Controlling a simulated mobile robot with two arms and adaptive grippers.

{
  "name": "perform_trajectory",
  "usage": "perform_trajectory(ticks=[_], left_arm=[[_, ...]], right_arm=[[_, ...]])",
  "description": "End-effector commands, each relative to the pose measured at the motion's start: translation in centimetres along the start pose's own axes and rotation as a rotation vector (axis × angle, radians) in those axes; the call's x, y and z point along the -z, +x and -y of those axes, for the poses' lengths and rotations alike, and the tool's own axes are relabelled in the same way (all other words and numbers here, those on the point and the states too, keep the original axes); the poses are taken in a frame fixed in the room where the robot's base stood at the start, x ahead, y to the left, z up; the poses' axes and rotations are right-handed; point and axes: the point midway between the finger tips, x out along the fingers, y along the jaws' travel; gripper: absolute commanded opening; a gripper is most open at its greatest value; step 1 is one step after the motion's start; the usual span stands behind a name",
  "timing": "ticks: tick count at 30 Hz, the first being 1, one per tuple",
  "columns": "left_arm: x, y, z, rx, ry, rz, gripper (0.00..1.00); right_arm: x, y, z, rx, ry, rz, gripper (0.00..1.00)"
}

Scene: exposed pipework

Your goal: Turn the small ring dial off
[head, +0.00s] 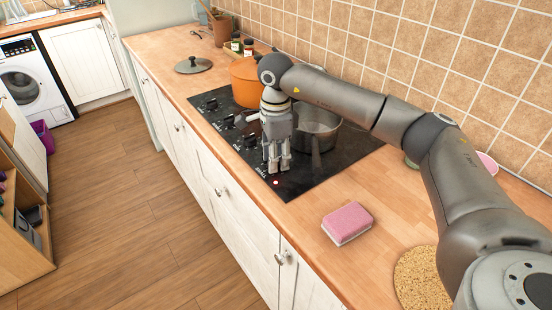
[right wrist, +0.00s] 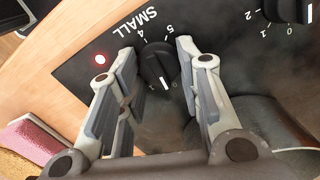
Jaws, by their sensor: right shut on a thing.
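The small ring dial (right wrist: 157,65) is a black knob beside the printed word SMALL on the black hob (head: 325,165). Its white pointer line is at the lower edge, close to the faint 0 mark. A red lamp (right wrist: 100,59) next to the dial is lit; it also shows at the hob's front corner in the head view (head: 276,183). My right gripper (head: 277,166) points down over this corner and is shut on the dial, one finger on each side of it. The gripper hides the dial in the head view. My left gripper is not in view.
An orange pot (head: 246,82) and a steel saucepan (head: 317,130) stand on the hob, the saucepan close beside my right gripper. Another dial (right wrist: 290,8) is at the wrist view's upper right. A pink sponge (head: 347,222) lies on the wooden counter nearer me.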

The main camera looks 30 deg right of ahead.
Motion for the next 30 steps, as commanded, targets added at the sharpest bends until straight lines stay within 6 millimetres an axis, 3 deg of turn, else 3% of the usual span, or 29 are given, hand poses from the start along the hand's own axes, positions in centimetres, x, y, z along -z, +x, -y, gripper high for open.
perform_trajectory(ticks=[9,24,25,30], left_arm=[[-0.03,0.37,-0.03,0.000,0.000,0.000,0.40],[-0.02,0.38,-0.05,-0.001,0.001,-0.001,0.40],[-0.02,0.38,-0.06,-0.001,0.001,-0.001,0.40],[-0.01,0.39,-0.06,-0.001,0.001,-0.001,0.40]], right_arm=[[-0.04,-0.09,0.10,0.003,-0.101,0.003,0.09],[-0.05,-0.11,0.09,0.003,-0.118,0.002,0.09],[-0.05,-0.11,0.09,0.003,-0.118,0.002,0.37],[-0.04,-0.07,0.07,0.002,-0.117,0.001,0.54]])
